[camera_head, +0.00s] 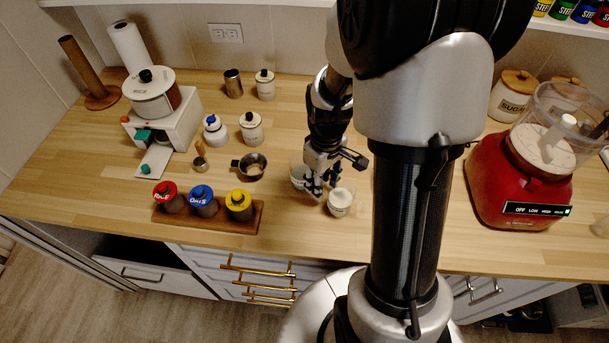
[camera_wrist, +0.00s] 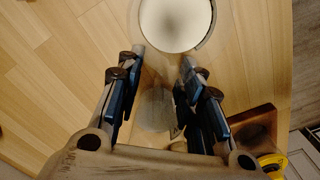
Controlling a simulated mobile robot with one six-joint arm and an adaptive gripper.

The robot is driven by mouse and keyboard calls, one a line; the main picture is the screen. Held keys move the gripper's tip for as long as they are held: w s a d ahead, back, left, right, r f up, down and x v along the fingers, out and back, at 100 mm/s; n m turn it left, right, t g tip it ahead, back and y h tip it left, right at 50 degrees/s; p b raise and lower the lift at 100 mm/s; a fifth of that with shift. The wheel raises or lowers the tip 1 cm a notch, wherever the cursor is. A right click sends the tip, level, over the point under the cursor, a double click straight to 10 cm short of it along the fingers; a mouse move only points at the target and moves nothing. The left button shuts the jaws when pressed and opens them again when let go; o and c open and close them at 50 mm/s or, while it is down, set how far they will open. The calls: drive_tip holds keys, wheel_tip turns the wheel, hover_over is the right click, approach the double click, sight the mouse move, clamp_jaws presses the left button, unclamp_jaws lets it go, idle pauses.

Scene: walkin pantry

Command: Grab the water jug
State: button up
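No vessel is plainly marked as the water jug. A clear glass vessel (camera_head: 297,177) stands on the wooden counter, partly hidden by my gripper (camera_head: 318,190); it seems to be the jug. In the wrist view, a faint clear shape (camera_wrist: 156,108) lies between the fingers of my gripper (camera_wrist: 165,60), which are apart. A round cup with white contents (camera_head: 341,203) stands just right of the gripper; it also shows in the wrist view (camera_wrist: 175,22), beyond the fingertips. I cannot tell whether any finger touches the glass.
A wooden rack (camera_head: 225,222) with red, blue and yellow lidded jars stands to the left, with a small dark pot (camera_head: 251,166) behind it. A red food processor (camera_head: 515,185) stands on the right. The counter (camera_head: 100,190) is clear at its front left.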

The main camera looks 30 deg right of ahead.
drive_tip(key=shift+c, duration=0.3)
clamp_jaws()
idle(0.4)
